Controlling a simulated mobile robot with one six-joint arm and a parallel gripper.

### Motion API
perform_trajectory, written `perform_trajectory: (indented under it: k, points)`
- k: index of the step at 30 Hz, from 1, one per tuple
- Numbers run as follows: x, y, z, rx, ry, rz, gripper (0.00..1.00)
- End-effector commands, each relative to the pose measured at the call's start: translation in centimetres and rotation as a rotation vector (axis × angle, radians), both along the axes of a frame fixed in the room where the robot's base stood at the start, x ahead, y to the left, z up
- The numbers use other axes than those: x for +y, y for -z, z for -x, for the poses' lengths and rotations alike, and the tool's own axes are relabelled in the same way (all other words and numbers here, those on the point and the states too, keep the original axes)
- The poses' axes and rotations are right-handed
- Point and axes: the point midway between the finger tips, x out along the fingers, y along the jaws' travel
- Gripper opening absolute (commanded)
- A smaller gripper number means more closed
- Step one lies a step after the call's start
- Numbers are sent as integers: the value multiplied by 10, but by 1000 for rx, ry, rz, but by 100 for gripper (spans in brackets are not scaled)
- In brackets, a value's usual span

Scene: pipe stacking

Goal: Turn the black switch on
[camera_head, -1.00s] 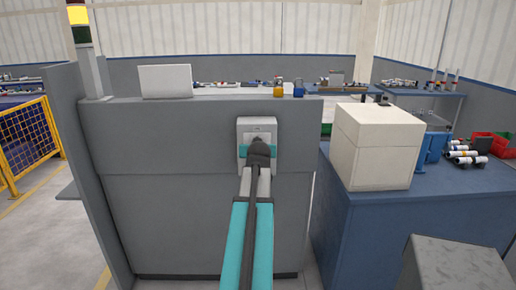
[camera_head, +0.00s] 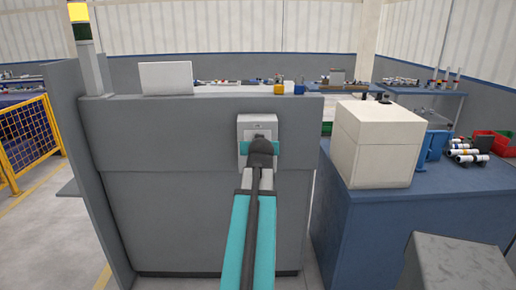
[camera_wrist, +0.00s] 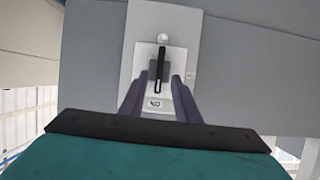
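The black switch (camera_wrist: 160,69) is a dark lever on a pale plate, centred in the wrist view, with its long side pointing up and down in that picture. It sits in a grey switch box (camera_head: 243,124) on the front of a grey panel. My gripper (camera_wrist: 158,82) is open, with one finger on each side of the switch. I cannot tell whether the fingers touch it. In the head view my arm's end (camera_head: 261,150) covers the lower part of the box, and the switch is mostly hidden.
A grey panel (camera_head: 190,215) fills the space behind my arm. A blue table (camera_head: 380,225) with a large beige box (camera_head: 378,145) stands at the right. A grey block (camera_head: 455,265) is at the lower right. A yellow fence (camera_head: 28,140) stands at the far left.

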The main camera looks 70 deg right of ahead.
Motion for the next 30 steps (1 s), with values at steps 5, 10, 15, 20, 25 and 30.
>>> perform_trajectory:
  k: [5,10,15,20,25,30]
  points:
    - [22,-8,8,0,0,1,29]
    - [40,-16,15,-1,0,1,29]
    - [59,-24,22,-2,-1,0,29]
    - [64,-25,24,-1,-1,0,29]
    - [72,-29,27,-2,0,-1,29]
    - [77,-31,29,-1,0,-3,29]
